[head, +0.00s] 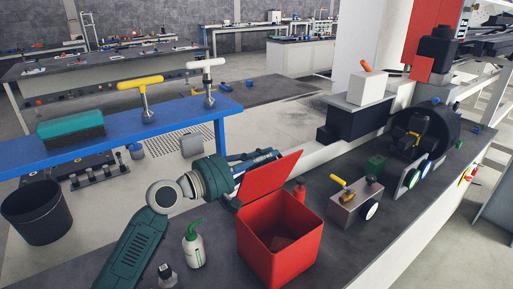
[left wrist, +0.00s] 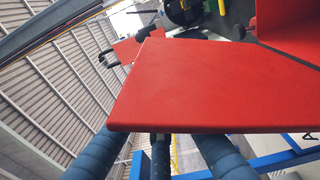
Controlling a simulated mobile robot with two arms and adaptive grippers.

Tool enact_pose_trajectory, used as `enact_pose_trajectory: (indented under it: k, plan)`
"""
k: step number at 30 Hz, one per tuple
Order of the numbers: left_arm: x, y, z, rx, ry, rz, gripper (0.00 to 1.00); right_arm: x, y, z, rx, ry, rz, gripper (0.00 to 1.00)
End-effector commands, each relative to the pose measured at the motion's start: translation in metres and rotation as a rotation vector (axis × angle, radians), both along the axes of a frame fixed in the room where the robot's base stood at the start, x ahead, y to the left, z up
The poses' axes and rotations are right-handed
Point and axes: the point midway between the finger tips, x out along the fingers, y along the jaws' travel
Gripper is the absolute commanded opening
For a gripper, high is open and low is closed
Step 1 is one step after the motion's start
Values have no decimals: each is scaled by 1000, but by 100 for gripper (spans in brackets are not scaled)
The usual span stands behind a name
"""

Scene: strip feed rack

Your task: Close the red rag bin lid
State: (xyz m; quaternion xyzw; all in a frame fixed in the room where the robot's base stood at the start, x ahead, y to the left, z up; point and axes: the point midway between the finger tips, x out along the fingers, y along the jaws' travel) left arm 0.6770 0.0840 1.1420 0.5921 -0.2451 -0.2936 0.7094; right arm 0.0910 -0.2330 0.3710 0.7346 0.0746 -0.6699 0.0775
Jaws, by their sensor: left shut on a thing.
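The red rag bin (head: 265,258) stands on the dark bench in the head view, with red contents visible inside. Its lid (head: 272,174) is open, tilted up at the rear left of the mouth. My left gripper (head: 258,158) is at the lid's outer side and upper edge, shut on the lid; its fingertips are partly hidden behind the panel. In the left wrist view the lid (left wrist: 215,85) fills the middle as a flat red panel, with my dark blue finger parts at the bottom edge. My right gripper is in neither view.
A white bottle with a green top (head: 194,245) and a small jar (head: 167,274) stand left of the bin, near my left arm. A red bottle (head: 299,192) stands just behind it. A metal fixture with a yellow handle (head: 352,203) is to the right.

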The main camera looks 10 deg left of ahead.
Motion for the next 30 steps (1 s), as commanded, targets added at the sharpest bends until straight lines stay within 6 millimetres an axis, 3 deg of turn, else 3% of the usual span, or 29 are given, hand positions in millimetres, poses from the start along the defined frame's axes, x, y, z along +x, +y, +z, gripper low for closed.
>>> enact_pose_trajectory:
  k: [15, 30]
  plan:
    - [-53, -52, -37, 348, -345, -3, 0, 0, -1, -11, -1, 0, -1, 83]
    - [-78, -78, -78, 593, -593, -1, 0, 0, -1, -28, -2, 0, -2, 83]
